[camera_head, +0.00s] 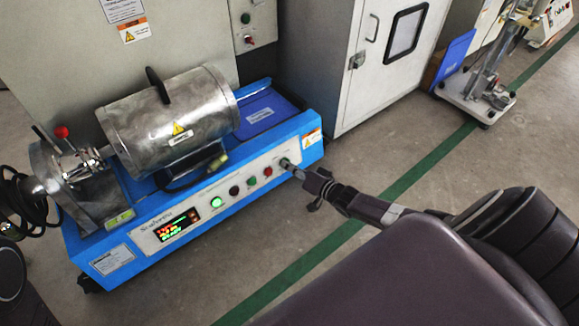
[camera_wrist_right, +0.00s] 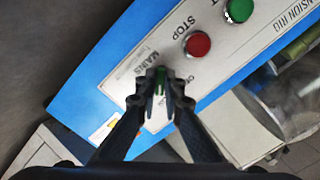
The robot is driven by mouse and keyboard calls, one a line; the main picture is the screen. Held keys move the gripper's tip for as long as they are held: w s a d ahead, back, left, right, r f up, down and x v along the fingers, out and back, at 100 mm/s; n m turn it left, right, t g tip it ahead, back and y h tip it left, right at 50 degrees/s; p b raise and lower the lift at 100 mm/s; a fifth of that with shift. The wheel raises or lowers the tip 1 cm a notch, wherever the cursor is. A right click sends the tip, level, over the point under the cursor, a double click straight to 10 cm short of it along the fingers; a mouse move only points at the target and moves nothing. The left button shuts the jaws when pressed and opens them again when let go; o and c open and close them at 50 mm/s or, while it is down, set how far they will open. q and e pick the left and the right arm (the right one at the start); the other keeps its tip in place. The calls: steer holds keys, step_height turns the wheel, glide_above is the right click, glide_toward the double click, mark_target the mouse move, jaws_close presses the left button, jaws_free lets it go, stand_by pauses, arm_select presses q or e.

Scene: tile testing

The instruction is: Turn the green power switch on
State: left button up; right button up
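The green power switch (camera_wrist_right: 160,76) is a narrow green lever beside the "MAINS" lettering on the machine's front panel (camera_head: 150,238). In the head view it is at the right end of the panel, largely hidden by my fingertips. My right gripper (camera_head: 293,169) reaches it from the right. In the right wrist view the two fingers (camera_wrist_right: 161,92) are drawn close together, one on each side of the switch, with green showing between them. They look shut on it. My left gripper is not in view.
The panel also holds a red STOP button (camera_wrist_right: 198,44), a green button (camera_wrist_right: 239,9), a lit green lamp (camera_head: 216,202) and a lit display (camera_head: 178,225). A metal drum (camera_head: 170,118) sits on the blue base (camera_head: 90,250). A white cabinet (camera_head: 370,70) stands behind. Floor in front is clear.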

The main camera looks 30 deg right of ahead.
steer(key=o, duration=0.4)
steer(key=shift+w+d+r, duration=0.25)
steer(key=shift+w+r, duration=0.05)
steer(key=shift+w, duration=0.05)
steer(key=shift+o, duration=0.2)
steer(key=shift+s+f, duration=0.1)
steer(key=shift+s, duration=0.05)
steer(key=v, duration=1.2)
steer(key=shift+f, duration=0.1)
